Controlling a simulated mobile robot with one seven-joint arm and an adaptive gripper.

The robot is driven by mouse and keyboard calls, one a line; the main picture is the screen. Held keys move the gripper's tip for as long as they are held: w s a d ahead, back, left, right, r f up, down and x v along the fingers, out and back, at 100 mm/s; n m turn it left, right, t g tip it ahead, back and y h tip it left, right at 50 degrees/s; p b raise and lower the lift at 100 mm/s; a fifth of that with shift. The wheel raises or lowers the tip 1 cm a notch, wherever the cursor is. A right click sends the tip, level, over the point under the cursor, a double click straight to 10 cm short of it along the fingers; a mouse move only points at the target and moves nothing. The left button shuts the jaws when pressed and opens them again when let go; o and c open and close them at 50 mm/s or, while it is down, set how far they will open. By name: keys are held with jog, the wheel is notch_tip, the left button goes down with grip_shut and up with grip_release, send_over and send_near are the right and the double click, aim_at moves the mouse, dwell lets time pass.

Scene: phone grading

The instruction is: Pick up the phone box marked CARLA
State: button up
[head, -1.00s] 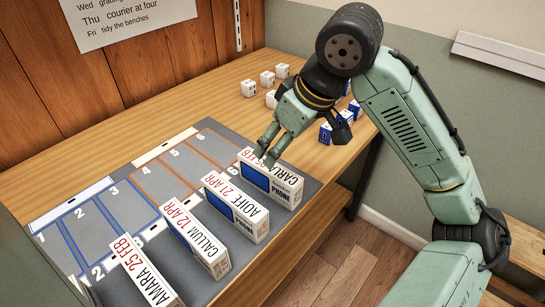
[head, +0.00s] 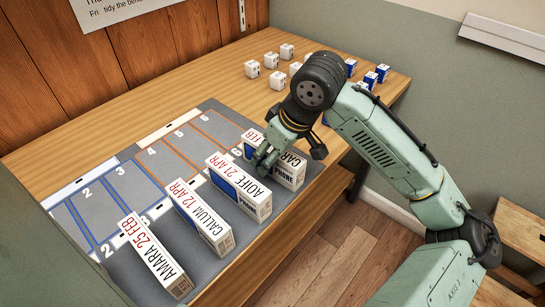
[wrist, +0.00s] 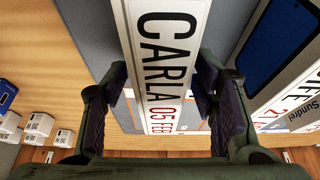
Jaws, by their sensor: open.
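The phone box marked CARLA (head: 290,168) stands on the grey mat (head: 115,262) at the right end of a row of boxes. Its top reads CARLA 05 FEB in the wrist view (wrist: 166,60). My gripper (head: 280,162) is over this box in the head view and hides part of it. In the wrist view my gripper (wrist: 163,95) is open, with one finger on each side of the box's top and a visible gap on both sides. How far down the fingers reach is hard to tell.
The AOIFE box (head: 240,185) stands close to the left of the CARLA box. The CALLUM box (head: 200,218) and AMARA box (head: 155,257) stand farther left. Small white boxes (head: 271,60) and blue ones (head: 370,79) sit at the bench's back right.

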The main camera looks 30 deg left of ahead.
jog(key=shift+c, duration=0.2)
grip_shut()
dwell(0.5)
